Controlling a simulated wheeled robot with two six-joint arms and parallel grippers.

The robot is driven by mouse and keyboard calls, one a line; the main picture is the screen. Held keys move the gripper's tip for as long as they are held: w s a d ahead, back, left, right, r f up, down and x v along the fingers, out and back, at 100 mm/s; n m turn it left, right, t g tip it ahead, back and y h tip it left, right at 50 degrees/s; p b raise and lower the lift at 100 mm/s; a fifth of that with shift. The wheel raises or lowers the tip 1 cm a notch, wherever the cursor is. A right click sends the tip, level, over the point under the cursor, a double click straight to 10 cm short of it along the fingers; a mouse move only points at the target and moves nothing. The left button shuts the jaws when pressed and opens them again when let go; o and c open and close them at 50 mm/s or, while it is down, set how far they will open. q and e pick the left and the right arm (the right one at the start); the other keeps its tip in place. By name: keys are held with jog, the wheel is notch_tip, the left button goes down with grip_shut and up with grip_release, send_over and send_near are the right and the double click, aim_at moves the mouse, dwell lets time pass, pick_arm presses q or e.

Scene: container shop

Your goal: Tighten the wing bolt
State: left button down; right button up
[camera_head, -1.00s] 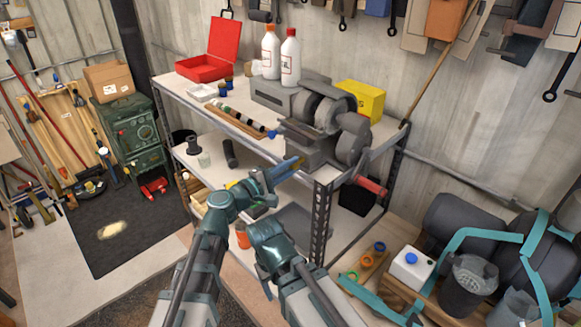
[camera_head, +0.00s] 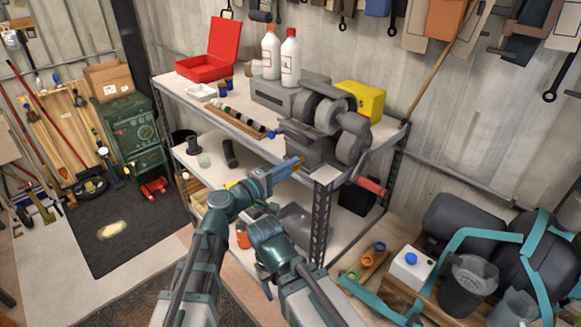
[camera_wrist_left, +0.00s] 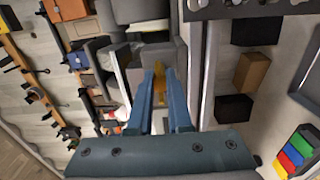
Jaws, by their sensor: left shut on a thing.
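The wing bolt (camera_wrist_left: 160,77) is a small yellow-orange piece at the front of the grey bench machine (camera_head: 308,148). My left gripper (camera_head: 292,167) is shut on it, with the blue fingers on either side. The left wrist view shows the bolt between the two fingertips (camera_wrist_left: 160,90), against the grey machine body. How far the bolt is screwed in cannot be told. My right arm is low in the middle of the head view, but its gripper cannot be made out.
The machine stands at the right end of the shelf top (camera_head: 185,98).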

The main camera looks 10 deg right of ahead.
pick_arm(q)
jog(key=c, duration=1)
grip_release()
